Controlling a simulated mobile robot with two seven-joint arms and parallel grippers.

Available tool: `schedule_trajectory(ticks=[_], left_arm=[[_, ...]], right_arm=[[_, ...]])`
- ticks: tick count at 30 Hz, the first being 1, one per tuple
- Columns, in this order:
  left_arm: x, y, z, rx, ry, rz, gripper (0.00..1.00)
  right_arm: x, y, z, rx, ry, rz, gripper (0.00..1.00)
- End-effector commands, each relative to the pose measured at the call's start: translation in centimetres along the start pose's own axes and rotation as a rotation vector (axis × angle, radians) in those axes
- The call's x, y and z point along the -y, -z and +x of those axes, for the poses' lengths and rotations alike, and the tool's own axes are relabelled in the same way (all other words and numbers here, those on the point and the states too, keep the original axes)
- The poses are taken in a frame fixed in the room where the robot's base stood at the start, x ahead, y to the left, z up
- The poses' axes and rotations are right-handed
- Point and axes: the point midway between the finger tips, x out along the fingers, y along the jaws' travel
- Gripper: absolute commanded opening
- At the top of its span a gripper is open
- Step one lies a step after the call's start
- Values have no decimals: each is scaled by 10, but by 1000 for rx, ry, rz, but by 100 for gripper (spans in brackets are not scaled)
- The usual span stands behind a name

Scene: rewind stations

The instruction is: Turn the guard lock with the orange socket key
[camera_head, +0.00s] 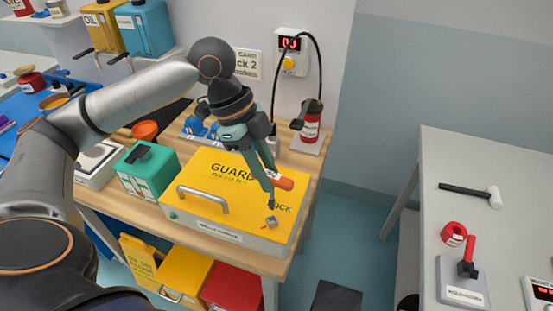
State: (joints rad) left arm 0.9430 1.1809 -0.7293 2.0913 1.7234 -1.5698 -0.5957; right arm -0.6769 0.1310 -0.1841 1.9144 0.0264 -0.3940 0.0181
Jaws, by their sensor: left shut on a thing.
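The yellow guard box (232,205), lettered "GUARD LOCK", lies on the wooden bench with a metal handle on its front part. A small grey lock fitting (271,222) sits near the front right of its lid, with a small red mark beside it. My left gripper (273,192) reaches down over the right part of the lid, just behind the fitting. It is shut on the orange socket key (285,183), whose orange part shows beside the fingers. The fingers hide part of the key, and I cannot tell whether it touches the fitting. My right gripper is not in view.
A green box (146,172) stands left of the guard box. A red canister (311,122) stands behind it, near a wall unit (292,52) with a hanging black cable. A grey table (440,150) at right holds a mallet (470,194). Floor separates the tables.

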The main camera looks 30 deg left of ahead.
Motion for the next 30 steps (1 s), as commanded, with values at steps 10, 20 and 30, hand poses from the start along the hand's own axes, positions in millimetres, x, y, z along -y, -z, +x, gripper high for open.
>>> schedule_trajectory(ticks=[10, 20, 30], left_arm=[[-2, -2, 4, 2, 87, -189, 0], [-6, 0, 3, 2, 217, -498, 0], [-9, 6, -6, 5, 341, -811, 0]], right_arm=[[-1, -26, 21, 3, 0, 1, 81], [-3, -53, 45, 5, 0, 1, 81], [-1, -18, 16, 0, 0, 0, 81]])
